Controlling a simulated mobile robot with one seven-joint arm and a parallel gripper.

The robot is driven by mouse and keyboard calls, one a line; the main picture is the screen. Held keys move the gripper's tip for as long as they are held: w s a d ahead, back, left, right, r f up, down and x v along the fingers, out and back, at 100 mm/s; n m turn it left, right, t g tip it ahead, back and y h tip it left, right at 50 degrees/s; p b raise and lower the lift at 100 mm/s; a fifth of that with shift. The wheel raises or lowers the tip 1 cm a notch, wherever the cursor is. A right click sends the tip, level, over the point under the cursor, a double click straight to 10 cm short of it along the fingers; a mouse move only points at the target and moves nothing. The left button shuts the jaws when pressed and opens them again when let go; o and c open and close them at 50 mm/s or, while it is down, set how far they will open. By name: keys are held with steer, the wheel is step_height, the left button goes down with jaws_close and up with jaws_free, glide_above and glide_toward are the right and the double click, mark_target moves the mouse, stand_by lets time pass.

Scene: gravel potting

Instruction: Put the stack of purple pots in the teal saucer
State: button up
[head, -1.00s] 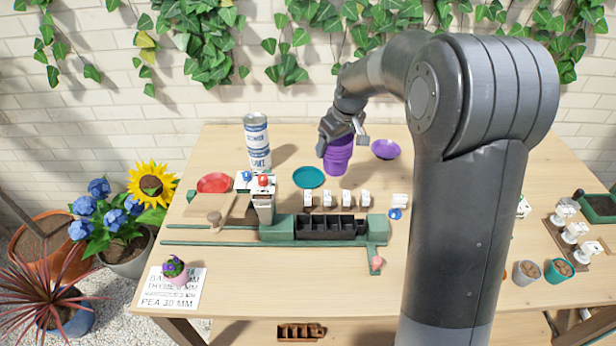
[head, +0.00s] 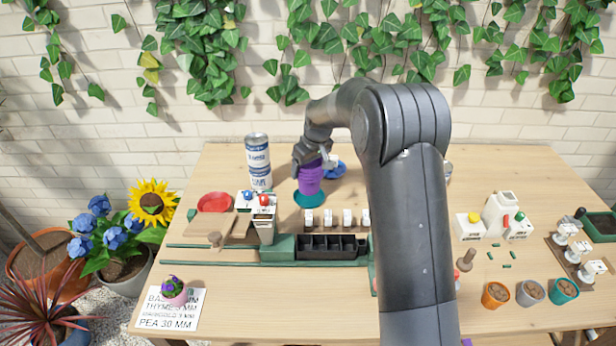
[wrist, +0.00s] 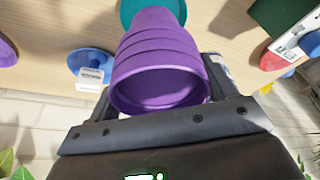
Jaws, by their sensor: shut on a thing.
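The stack of purple pots (head: 311,181) is upright in the head view, with its lower end in front of the back part of the teal saucer (head: 309,201). I cannot tell whether its base touches the saucer or hangs just above it. My gripper (head: 311,159) is shut on the stack near its top. In the wrist view the stack (wrist: 160,62) fills the middle, its wide rim towards me, between the fingers. The teal saucer (wrist: 179,10) shows past its far end, mostly hidden by the stack.
A blue saucer (head: 337,170) lies just right of the stack. A tall white-and-blue can (head: 258,163) and a red saucer (head: 215,203) stand left. White labelled blocks (head: 328,217) and a black tray (head: 328,246) lie in front. My arm hides part of the table's right side.

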steer(key=shift+f, duration=2)
steer(key=shift+f, duration=0.1)
steer(key=o, duration=1.3)
steer(key=shift+o, duration=0.2)
